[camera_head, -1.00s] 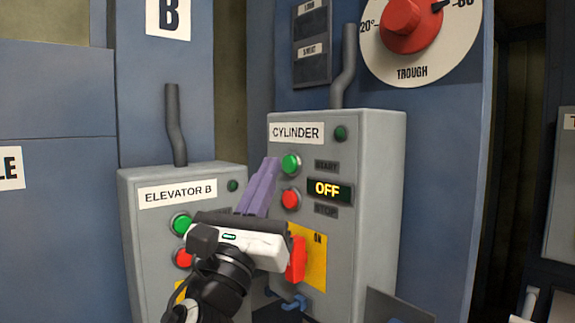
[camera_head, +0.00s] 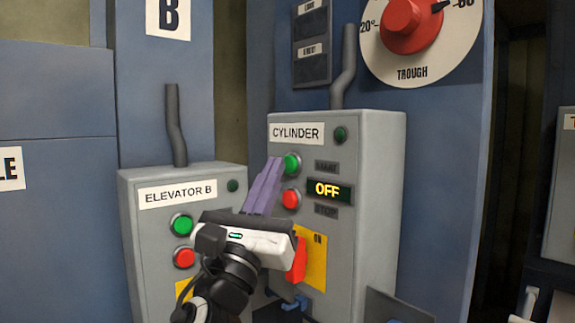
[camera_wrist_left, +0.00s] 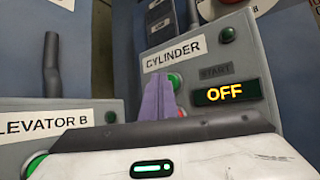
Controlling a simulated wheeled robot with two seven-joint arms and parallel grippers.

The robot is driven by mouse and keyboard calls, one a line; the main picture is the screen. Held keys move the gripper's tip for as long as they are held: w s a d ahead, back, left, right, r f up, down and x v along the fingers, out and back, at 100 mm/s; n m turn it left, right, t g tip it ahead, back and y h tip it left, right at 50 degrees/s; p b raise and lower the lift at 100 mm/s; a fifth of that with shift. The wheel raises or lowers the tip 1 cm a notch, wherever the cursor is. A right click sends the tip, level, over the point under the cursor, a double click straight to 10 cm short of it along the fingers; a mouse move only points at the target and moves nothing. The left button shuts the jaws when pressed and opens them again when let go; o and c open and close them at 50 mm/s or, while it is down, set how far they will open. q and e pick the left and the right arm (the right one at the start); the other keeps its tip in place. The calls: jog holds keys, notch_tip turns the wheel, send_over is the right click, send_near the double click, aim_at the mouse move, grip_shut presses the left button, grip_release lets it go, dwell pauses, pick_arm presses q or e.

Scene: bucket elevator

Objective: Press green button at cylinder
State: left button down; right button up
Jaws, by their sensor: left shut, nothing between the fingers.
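The grey CYLINDER box (camera_head: 375,170) carries a green button (camera_head: 292,164) beside a START label and a red button (camera_head: 291,198) beside a STOP label. Its display (camera_head: 328,190) reads OFF. My left gripper (camera_head: 277,162) is shut and empty, its purple fingers pointing up at the green button and covering its left part in the head view. In the left wrist view the fingertips (camera_wrist_left: 160,82) overlap the lower left of the green button (camera_wrist_left: 176,80). I cannot tell whether they touch it. My right gripper is not in view.
The ELEVATOR B box (camera_head: 140,230) stands to the left with its own green button (camera_head: 181,223) and red button (camera_head: 184,257). A red switch handle (camera_head: 297,262) on a yellow plate sits just right of my left gripper. A red TROUGH dial (camera_head: 410,25) is above.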

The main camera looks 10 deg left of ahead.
pick_arm(q)
jog(key=shift+w+d, duration=0.3)
jog(key=shift+w, duration=0.1)
dwell(0.6)
dwell(0.3)
jog(key=shift+s+a+p, duration=0.4)
jog(key=shift+s+a, duration=0.15)
jog(key=shift+s, duration=0.15)
jog(key=s+a, duration=0.1)
jog(key=s, duration=0.1)
jog(key=s+a+p, duration=0.1)
jog(key=s+a, duration=0.1)
dwell(0.3)
dwell(0.5)
